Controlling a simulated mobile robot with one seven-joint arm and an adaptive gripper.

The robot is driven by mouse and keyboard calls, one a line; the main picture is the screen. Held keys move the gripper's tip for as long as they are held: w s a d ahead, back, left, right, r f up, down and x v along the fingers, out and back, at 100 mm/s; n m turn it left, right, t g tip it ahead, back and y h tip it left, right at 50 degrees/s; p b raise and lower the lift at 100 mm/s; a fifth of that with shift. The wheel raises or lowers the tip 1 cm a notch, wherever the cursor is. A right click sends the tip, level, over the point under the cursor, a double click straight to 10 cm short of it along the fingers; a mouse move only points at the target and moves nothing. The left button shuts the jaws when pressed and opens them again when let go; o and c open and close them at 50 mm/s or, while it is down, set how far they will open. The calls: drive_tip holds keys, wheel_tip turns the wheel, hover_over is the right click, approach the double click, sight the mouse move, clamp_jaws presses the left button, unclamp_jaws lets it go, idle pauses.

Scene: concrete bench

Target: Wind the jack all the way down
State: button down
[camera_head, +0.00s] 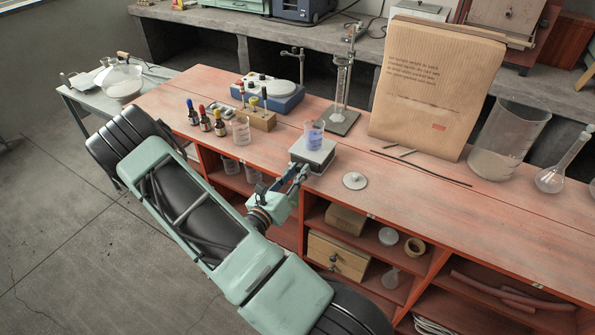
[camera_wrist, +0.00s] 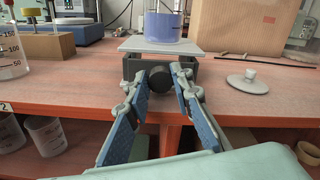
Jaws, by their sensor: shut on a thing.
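The jack (camera_head: 312,158) stands near the front edge of the red bench with its pale top plate level. In the wrist view its plate (camera_wrist: 165,46) is a short way above the bench, and the mechanism beneath is mostly hidden. A beaker of blue liquid (camera_head: 314,135) stands upright on the plate; it also shows in the wrist view (camera_wrist: 163,24). A dark round knob (camera_wrist: 158,81) faces me at the front of the jack. My gripper (camera_head: 294,176) reaches in from the front, its blue-padded fingers shut on the knob from both sides.
A grey lid with a small knob (camera_head: 355,181) lies right of the jack. A clear beaker (camera_head: 241,130) and a wooden block with bottles (camera_head: 258,119) stand to the left. A paper sack (camera_head: 432,90) and large glass jar (camera_head: 508,140) stand behind right.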

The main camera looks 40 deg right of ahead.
drive_tip(key=shift+n, duration=0.3)
drive_tip(key=c, duration=1.7)
unclamp_jaws()
